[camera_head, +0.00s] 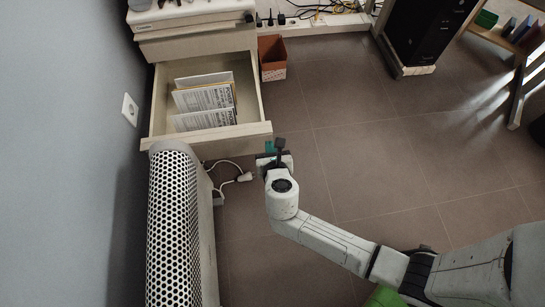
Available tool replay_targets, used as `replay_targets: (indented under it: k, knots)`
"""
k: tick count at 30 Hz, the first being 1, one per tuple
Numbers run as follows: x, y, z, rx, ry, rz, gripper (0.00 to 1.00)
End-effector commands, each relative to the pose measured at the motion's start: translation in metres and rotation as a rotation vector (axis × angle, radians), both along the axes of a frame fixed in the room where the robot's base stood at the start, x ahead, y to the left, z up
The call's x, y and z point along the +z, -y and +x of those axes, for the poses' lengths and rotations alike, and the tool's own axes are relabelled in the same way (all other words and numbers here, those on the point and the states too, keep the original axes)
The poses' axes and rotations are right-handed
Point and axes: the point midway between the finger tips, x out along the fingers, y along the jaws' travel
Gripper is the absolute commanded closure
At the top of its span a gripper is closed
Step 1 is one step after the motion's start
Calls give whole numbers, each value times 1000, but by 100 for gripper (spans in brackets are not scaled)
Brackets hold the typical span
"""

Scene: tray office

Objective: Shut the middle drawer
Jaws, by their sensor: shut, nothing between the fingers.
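The open drawer (207,137) is pulled far out of the pale cabinet (190,22) at the upper left. Papers or folders (205,98) with printed text lie in it. A closed drawer front (198,44) shows above it. My gripper (277,147) is just off the right front corner of the open drawer, shut and empty. I cannot tell whether it touches the drawer front. Any drawer below is hidden.
A perforated white heater (176,230) stands close in front of the drawer's left part. A white cable with a plug (244,177) lies on the floor. A brown bin (272,57) stands right of the drawer.

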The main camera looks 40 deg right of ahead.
Motion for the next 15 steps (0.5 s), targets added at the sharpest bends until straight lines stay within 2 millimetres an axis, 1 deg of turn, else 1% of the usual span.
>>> replay_targets:
  k: [1, 6, 15]
  knots:
    - [-1, 4, 7, -1, 4, 0, 100]
    - [1, 13, 19, -1, 3, 0, 100]
    - [2, 16, 22, 0, 1, 1, 100]
